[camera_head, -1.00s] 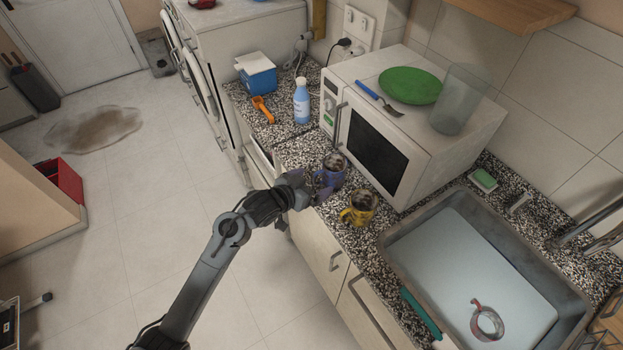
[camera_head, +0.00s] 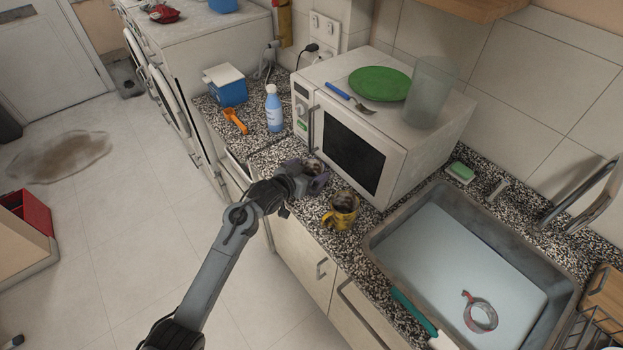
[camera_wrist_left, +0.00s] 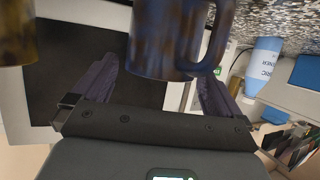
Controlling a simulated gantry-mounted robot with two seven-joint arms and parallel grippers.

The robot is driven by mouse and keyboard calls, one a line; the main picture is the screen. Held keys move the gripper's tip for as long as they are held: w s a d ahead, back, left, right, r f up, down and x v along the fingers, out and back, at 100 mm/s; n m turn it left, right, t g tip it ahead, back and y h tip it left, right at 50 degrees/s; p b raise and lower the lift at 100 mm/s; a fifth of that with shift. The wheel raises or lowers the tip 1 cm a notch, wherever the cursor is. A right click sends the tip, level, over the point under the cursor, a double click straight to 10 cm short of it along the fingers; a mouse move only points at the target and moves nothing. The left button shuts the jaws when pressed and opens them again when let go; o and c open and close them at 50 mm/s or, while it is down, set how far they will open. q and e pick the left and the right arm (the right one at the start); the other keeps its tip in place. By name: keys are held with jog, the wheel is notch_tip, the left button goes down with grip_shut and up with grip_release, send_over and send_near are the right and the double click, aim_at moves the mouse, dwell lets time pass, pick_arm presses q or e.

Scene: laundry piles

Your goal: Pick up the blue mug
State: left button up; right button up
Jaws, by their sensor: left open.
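The blue mug (camera_head: 312,167) stands on the speckled counter in front of the microwave; in the head view my gripper hides most of it. In the left wrist view the stained dark blue mug (camera_wrist_left: 168,38) fills the top centre, its handle toward the right. My left gripper (camera_head: 308,180) is at the mug, level with it. In the left wrist view its open fingers (camera_wrist_left: 156,72) lie to either side of the mug's near part. I cannot tell whether they touch it. My right gripper is not in view.
A yellow mug (camera_head: 342,210) stands close by on the right. The microwave (camera_head: 425,160) is right behind, carrying a green plate (camera_head: 380,83). The sink (camera_head: 470,250) is at right.

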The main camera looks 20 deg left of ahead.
pick_arm(q)
jog(key=shift+x, duration=1.25)
jog(key=c, duration=0.9)
jog(key=shift+r, duration=0.1)
jog(key=shift+c, duration=0.7)
jog(key=shift+r, duration=0.1)
